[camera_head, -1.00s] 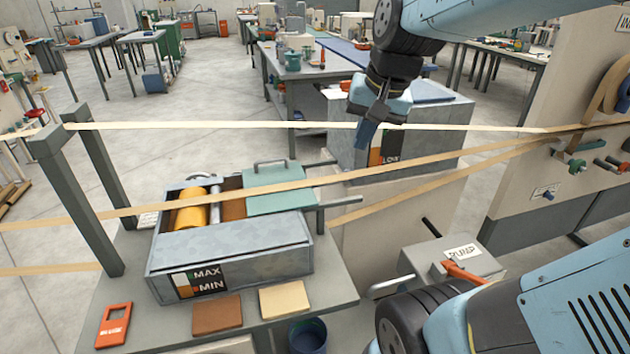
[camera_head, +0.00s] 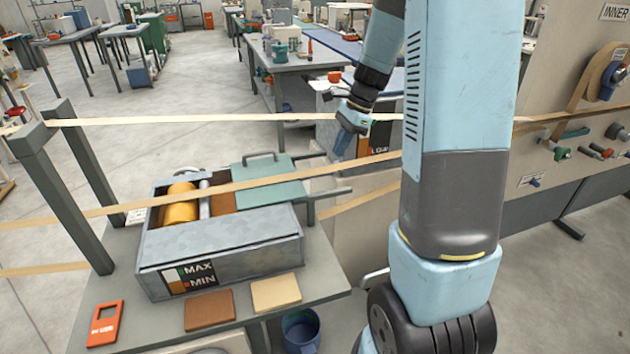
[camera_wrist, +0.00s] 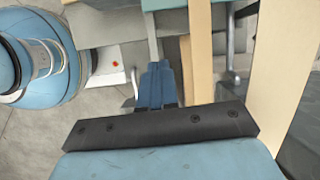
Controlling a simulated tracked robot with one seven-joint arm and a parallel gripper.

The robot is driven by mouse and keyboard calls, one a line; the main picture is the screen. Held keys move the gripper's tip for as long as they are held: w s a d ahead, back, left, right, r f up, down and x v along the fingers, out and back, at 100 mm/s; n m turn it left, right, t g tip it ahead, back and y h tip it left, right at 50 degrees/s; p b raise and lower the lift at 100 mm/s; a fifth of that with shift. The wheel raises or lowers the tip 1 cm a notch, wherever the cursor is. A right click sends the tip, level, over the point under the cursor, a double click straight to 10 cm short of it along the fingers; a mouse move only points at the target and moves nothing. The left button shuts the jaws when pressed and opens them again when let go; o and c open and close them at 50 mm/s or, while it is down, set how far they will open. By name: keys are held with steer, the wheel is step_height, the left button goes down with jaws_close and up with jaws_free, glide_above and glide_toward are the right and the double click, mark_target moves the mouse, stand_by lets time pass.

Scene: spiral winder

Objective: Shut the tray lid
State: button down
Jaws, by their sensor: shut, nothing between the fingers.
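The grey metal tray (camera_head: 222,243) stands on a small table, with a MAX/MIN level mark on its front. Its green lid (camera_head: 268,187) with a bar handle (camera_head: 262,155) covers the right part of the tray. The left part is uncovered and shows a yellow roller (camera_head: 181,203). My gripper (camera_head: 340,150) is shut and empty, to the right of the lid and above it, apart from it. In the wrist view the blue fingers (camera_wrist: 156,84) are together, close to tan bands.
Tan bands (camera_head: 200,120) stretch across above the tray, between posts at left (camera_head: 62,190) and the winder panel at right. An orange tag (camera_head: 104,323), brown pad (camera_head: 209,310) and cream pad (camera_head: 276,292) lie on the table front. A blue bucket (camera_head: 301,330) stands below.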

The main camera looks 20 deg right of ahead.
mark_target(289, 193)
steer(key=a+f, duration=0.7)
steer(key=f, duration=0.3)
steer(key=shift+w+a+m, duration=0.2)
steer(key=shift+w+m, duration=0.1)
steer(key=shift+f, duration=0.1)
steer(key=a, duration=0.6)
steer(key=shift+a, duration=0.1)
stand_by(0.3)
